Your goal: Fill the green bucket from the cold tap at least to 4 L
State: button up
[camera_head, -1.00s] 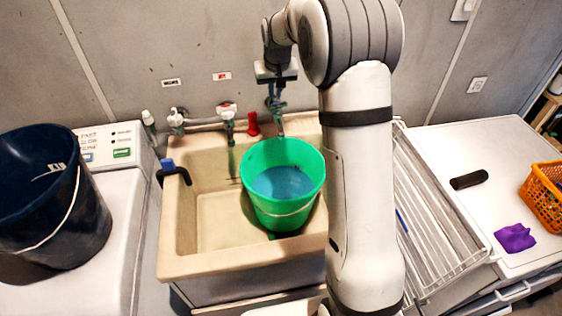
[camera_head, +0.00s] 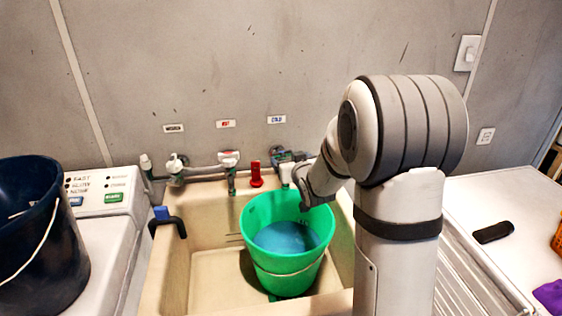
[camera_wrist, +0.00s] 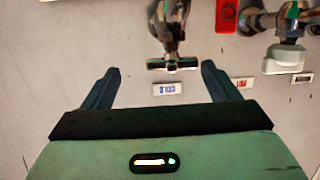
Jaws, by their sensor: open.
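The green bucket (camera_head: 290,278) stands upright in the beige sink (camera_head: 205,280), under the wall taps, with blue-looking water (camera_head: 286,237) in it. I cannot read its level in litres. The cold tap (camera_wrist: 170,30) shows in the wrist view beside the COLD label (camera_wrist: 167,89), its dark bar-like handle (camera_wrist: 172,65) lying between my fingertips. My gripper (camera_wrist: 160,70) is open, one finger on each side of the handle, with gaps visible. In the head view my arm partly hides the gripper and cold tap. I cannot make out a water stream.
A hot tap (camera_head: 230,160) and a washer tap (camera_head: 176,170) are to the left, with a red object (camera_head: 256,175) between the hot and cold taps. A dark bucket (camera_head: 38,245) stands on the washing machine at left. A white-topped surface (camera_head: 500,205) is at right.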

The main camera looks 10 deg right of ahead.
aim_at(281, 150)
jog(key=t, duration=0.1)
jog(key=s+a+t+y+b, duration=0.1)
jog(key=shift+s+f+n+t+y, duration=0.25)
jog(key=shift+f+n+t+y, duration=0.05)
jog(key=shift+f, duration=0.1)
jog(key=w, duration=0.5)
jog(key=w+a+p, duration=0.1)
jog(key=w, duration=0.1)
jog(key=shift+w, duration=0.25)
jog(key=shift+c, duration=0.4)
jog(key=c, duration=0.9)
jog(key=shift+f+b, duration=0.1)
jog(key=shift+b, duration=0.4)
